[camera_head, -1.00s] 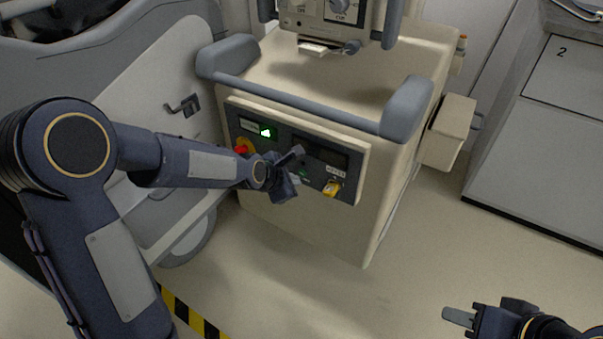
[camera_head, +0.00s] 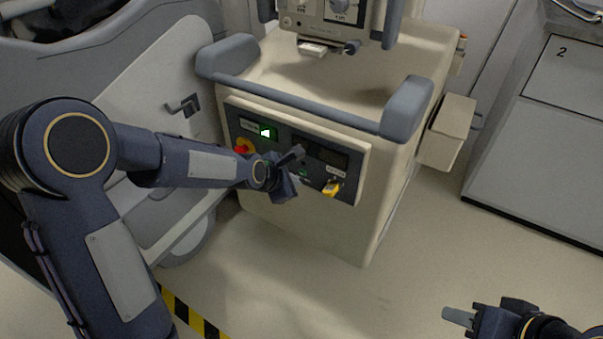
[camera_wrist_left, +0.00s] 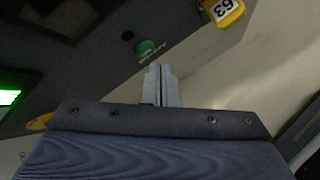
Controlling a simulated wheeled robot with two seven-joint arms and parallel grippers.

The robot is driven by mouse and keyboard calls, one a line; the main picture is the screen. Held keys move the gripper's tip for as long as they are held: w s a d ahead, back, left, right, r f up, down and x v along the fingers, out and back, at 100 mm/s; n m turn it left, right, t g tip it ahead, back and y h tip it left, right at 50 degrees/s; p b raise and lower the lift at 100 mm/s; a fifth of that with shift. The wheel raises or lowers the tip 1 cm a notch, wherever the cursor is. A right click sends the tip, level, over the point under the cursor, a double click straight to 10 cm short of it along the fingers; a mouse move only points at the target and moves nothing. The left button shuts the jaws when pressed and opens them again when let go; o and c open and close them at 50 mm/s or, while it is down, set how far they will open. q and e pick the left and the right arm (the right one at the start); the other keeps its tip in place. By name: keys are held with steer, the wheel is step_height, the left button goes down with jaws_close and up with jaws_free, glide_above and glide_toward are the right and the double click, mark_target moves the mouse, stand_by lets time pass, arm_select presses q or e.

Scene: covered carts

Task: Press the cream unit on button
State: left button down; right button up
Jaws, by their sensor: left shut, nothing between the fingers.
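The cream unit (camera_head: 315,232) stands in the middle of the head view, with a dark control panel on its front. A round green button (camera_wrist_left: 148,47) shows on the panel in the left wrist view, and a bit of green (camera_head: 303,174) shows beside my left gripper in the head view. My left gripper (camera_wrist_left: 162,70) is shut and empty, its fingertips close to the green button; I cannot tell if they touch it. My right gripper (camera_head: 460,317) is at the lower right, far from the unit; its jaw gap is unclear.
The panel also has a lit green display (camera_head: 266,132), a red and yellow knob (camera_head: 242,149), a dark window (camera_head: 327,156) and a yellow tag (camera_head: 332,188). A grey handle bar (camera_head: 300,104) runs above. A grey cabinet (camera_head: 545,150) stands right; the floor between is clear.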

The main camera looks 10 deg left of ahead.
arm_select(q)
steer(key=shift+w, duration=0.1)
steer(key=shift+w+d, duration=0.15)
steer(key=shift+w, duration=0.15)
steer(key=shift+w+d+p, duration=0.15)
steer(key=shift+w+p, duration=0.15)
steer(key=shift+w, duration=0.1)
stand_by(0.8)
stand_by(0.3)
steer(key=shift+s+a, duration=0.3)
steer(key=shift+s, duration=0.5)
steer(key=shift+s, duration=0.1)
steer(key=s, duration=0.1)
steer(key=s+a+b, duration=0.1)
steer(key=s, duration=0.2)
steer(key=shift+s+a+b, duration=0.3)
steer(key=shift+a, duration=0.05)
stand_by(0.4)
